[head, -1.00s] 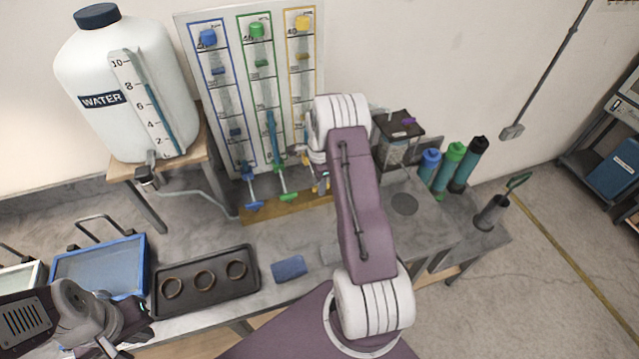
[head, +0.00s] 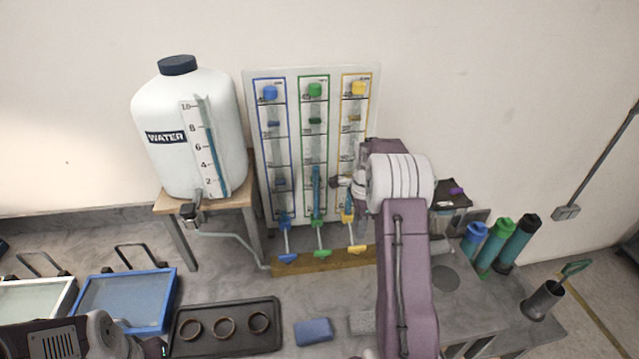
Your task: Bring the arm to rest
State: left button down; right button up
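My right arm reaches up over the bench, and its gripper (head: 345,183) is in front of the yellow column of the lever panel (head: 368,82). The gripper is small and partly hidden by my wrist, so its opening does not show clearly. I see nothing held in it. The blue lever (head: 287,257), green lever (head: 321,252) and yellow lever (head: 357,249) stick out at the panel's foot, below the gripper. My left gripper (head: 154,348) is low at the bottom left, dark and cut by the frame edge; its fingers cannot be made out.
A white water tank (head: 188,135) stands on a wooden stand left of the panel. On the bench are a blue tray (head: 125,300), a dark tray (head: 255,344) with three rings, and a blue sponge (head: 314,332). Several bottles (head: 496,246) stand at the right.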

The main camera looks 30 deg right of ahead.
jog(key=s+a+r+n+t+b, duration=0.1)
jog(key=a+r+n, duration=0.15)
jog(key=a, duration=0.45)
jog(key=s+a+r+n, duration=0.1)
jog(key=a+r+n, duration=0.15)
jog(key=a, duration=0.45)
jog(key=s+a+f+n, duration=0.2)
jog(key=s+a+n, duration=0.1)
jog(key=s+n, duration=0.4)
jog(key=s+a+f+n, duration=0.3)
jog(key=s+n, duration=0.5)
jog(key=n, duration=0.1)
jog(key=shift+s+a+f+n, duration=0.2)
jog(key=shift+a+f+n, duration=0.1)
jog(key=shift+a+f, duration=0.1)
jog(key=shift+s, duration=0.1)
